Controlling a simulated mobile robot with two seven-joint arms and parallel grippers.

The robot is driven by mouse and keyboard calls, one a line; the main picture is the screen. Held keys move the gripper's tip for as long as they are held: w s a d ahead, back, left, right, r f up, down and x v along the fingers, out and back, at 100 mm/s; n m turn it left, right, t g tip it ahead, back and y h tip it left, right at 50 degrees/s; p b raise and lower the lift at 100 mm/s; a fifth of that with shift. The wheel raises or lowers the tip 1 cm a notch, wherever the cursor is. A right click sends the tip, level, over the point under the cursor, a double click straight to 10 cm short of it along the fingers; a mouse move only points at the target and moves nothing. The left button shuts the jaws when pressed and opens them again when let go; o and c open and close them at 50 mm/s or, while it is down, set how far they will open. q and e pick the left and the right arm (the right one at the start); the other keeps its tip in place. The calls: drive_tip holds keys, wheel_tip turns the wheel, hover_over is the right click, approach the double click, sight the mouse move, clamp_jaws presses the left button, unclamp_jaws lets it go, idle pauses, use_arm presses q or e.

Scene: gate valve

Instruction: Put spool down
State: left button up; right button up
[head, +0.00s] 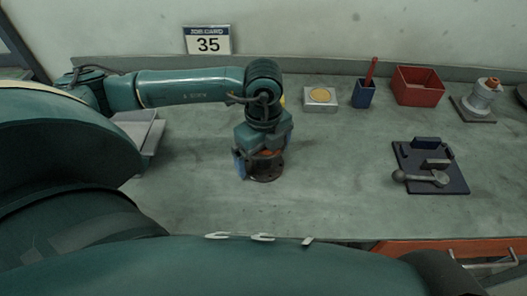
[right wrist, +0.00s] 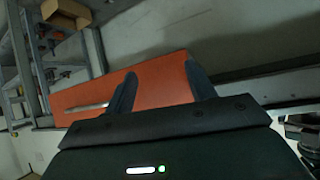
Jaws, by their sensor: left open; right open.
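The spool (head: 266,174) is a brown, round-flanged piece standing on the bench, with its lower flange on the bench top. My left gripper (head: 260,158) is directly above and around its upper part, pointing down, with its jaws open. The gripper hides most of the spool's top, and I cannot tell whether a finger touches it. My right gripper (right wrist: 160,88) shows in the right wrist view with its two dark fingers apart and nothing between them, in front of an orange drawer front.
On the bench (head: 335,205) are a dark plate with a clamp (head: 430,168), a red bin (head: 417,86), a blue cup (head: 364,95), a grey block with a yellow disc (head: 320,98) and a valve-like part (head: 484,95). A grey tray (head: 140,130) is at left. The front middle is clear.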

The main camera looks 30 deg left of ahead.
use_arm(q)
wheel_tip(320, 180, up, 12)
drive_tip(key=shift+r+b, duration=0.15)
drive_tip(key=shift+b, duration=0.25)
idle(0.6)
